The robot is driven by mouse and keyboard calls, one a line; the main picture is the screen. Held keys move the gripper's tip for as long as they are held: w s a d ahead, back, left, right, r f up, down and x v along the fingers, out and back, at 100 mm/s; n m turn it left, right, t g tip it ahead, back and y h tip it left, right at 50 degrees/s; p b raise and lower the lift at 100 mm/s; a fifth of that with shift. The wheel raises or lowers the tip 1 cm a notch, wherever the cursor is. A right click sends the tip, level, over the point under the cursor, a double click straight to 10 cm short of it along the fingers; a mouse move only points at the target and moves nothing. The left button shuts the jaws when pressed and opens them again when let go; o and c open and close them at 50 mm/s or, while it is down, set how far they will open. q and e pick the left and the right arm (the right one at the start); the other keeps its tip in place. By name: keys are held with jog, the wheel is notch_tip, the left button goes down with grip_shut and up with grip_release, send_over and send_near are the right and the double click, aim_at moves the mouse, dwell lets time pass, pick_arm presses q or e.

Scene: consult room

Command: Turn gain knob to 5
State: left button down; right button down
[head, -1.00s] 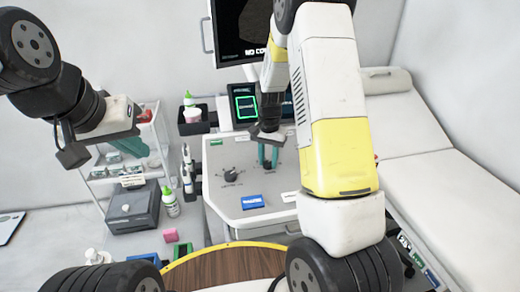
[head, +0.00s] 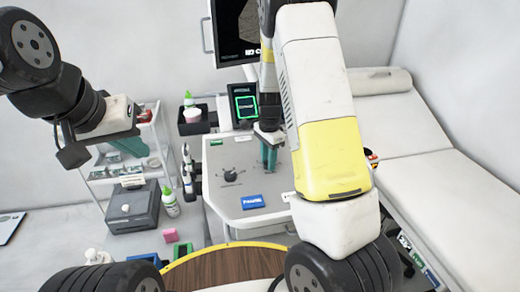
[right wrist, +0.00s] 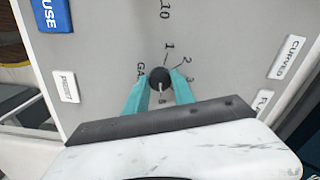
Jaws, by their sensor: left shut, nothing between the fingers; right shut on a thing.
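The gain knob (right wrist: 159,75) is a small dark round knob on the grey console panel (right wrist: 105,70). In the right wrist view my right gripper (right wrist: 160,84) is shut on it, one teal finger on each side. A pale pointer line on the knob points down the picture, towards a digit that looks like 5, partly hidden between the fingers. Digits 1, 2 and 3 show around the upper right. In the head view my right gripper (head: 269,168) hides the knob. My left gripper (head: 128,148) is shut and empty, high at the left, away from the console.
Another dark knob (head: 230,175) with markings sits left of my right gripper. A blue button (head: 252,202) lies near the panel's front. A small green-lit screen (head: 245,107) stands behind. A shelf cart and bottles are at left, an exam bed (head: 440,190) at right.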

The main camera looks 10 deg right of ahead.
dwell(0.4)
jog(key=c, duration=1.1)
grip_release()
jog(key=shift+o, duration=0.2)
notch_tip(320, 180, up, 7)
jog(key=shift+r, duration=0.4)
